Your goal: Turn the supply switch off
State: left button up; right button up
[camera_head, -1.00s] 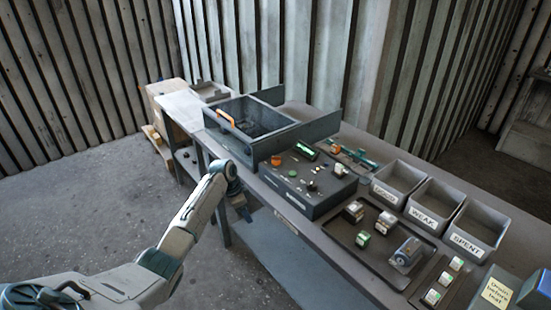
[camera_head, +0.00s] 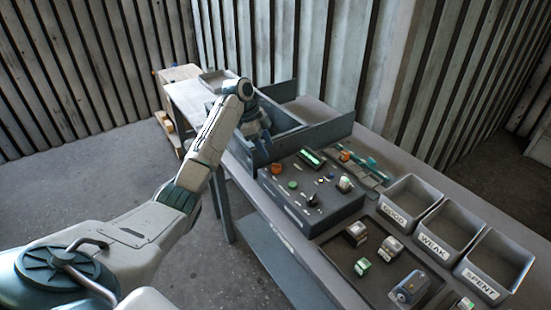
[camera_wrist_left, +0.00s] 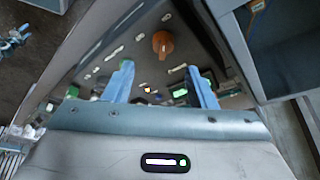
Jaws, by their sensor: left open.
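I cannot tell which control is the supply switch; the labels are too small to read. My left gripper (camera_head: 262,142) is over the front wall of the dark tray, beside the panel's left end. In the left wrist view its two blue fingers (camera_wrist_left: 160,80) are apart and empty, with the orange knob (camera_wrist_left: 163,43) beyond and between them. My right gripper is not in view.
The dark open tray (camera_head: 330,130) with raised walls stands behind the panel. Grey bins marked GOOD (camera_head: 408,203), WEAK (camera_head: 445,222) and SPENT (camera_head: 495,263) stand at the right. A parts tray (camera_head: 345,262) holds small blocks in front of them.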

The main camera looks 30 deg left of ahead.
aim_at(276, 164)
pick_arm(q)
jog(key=p+x, duration=0.1)
jog(key=x, duration=0.2)
jog(key=shift+w+d+f, duration=0.15)
jog(key=shift+w+f, duration=0.05)
jog(key=p+x, duration=0.1)
jog(key=x, duration=0.3)
jog(key=shift+f, duration=0.1)
jog(key=shift+w, duration=0.1)
jog(key=shift+c, duration=1.1)
jog(key=c, duration=0.7)
jog(key=shift+c, duration=0.2)
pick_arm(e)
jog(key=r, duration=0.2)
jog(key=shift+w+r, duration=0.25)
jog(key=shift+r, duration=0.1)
